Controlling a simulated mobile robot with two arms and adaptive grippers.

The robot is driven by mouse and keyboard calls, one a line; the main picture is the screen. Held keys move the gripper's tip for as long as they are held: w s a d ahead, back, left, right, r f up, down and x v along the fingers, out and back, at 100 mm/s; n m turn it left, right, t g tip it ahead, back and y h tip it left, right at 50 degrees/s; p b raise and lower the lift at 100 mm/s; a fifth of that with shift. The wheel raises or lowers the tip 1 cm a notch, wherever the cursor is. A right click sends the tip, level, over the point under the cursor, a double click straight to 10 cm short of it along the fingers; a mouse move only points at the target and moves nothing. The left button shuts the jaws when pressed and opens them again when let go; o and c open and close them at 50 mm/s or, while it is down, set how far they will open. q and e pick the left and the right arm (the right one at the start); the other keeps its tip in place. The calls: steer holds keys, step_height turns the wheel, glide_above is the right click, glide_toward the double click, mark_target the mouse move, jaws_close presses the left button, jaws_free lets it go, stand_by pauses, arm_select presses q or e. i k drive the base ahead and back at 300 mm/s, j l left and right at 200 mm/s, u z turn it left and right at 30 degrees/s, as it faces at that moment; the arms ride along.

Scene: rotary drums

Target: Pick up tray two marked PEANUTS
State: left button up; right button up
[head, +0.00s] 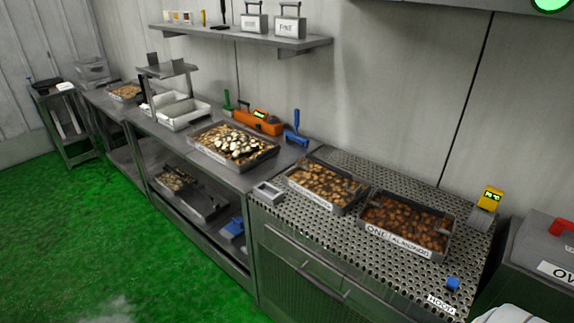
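A metal tray of light brown nuts (311,195) sits on the perforated worktop in the middle right of the head view. It has a pale label on its front wall, too small to read clearly. To its right, close by, stands a tray of darker nuts (397,243) whose label reads ONE ALMONDS. A third tray with pale and brown pieces (222,161) sits further left on the steel bench; I see no readable label on it.
The perforated worktop (377,272) has a small empty metal box (268,191) at its left, a blue item (452,284) at its front right and a yellow device (489,200) at its back right. An orange device (258,122) stands behind the third tray. The green floor (130,230) in front is clear.

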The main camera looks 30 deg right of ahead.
mark_target(337, 189)
steer(key=i+j+z, duration=0.1)
steer(key=i+z, duration=0.15)
steer(key=i, duration=0.3)
steer(key=i+j+z, duration=0.25)
steer(key=i, duration=0.35)
